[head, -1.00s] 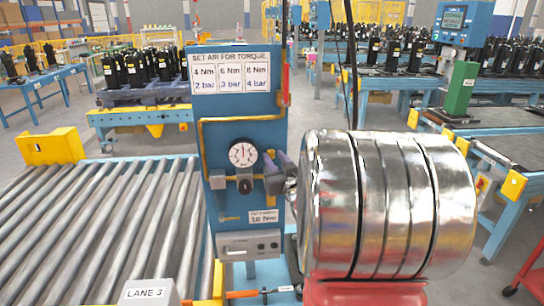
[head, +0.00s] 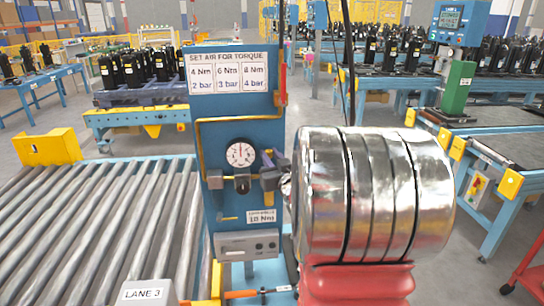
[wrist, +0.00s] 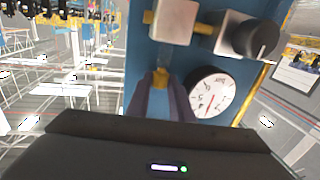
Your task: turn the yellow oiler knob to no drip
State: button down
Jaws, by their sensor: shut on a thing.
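The yellow oiler knob (wrist: 160,77) shows in the wrist view between the tips of my gripper (wrist: 163,88). The dark grey-purple fingers are closed on it and hide part of it. A short clear piece joins the knob's side to a pale metal block (wrist: 175,20). In the head view my gripper (head: 271,172) is at the right edge of the blue panel (head: 235,120), just right of the round gauge (head: 240,154). The knob is too covered there to make out. I cannot read the knob's setting in either view.
A black regulator knob (wrist: 255,38) is close to the fingers in the wrist view, and the white gauge is beside them. A yellow pipe (head: 199,160) runs along the panel. A roller conveyor (head: 90,230) lies left. A labelled torque card (head: 229,79) tops the panel.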

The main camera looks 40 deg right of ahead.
jog(key=shift+w+a+r+m+g+h, duration=0.1)
jog(key=shift+m+g+h, duration=0.55)
jog(key=shift+h, duration=0.4)
jog(key=shift+w+a+r+m+g+h, duration=0.1)
jog(key=shift+m+g+h, duration=0.35)
jog(key=shift+m+h, duration=0.5)
jog(key=shift+m+g+h, duration=0.6)
jog(key=shift+g+h, duration=0.2)
jog(key=shift+h, duration=0.1)
jog(key=c, duration=1.9)
grip_release()
jog(key=shift+s, duration=0.1)
jog(key=shift+o, duration=0.2)
jog(key=shift+f, duration=0.15)
jog(key=shift+a, duration=0.1)
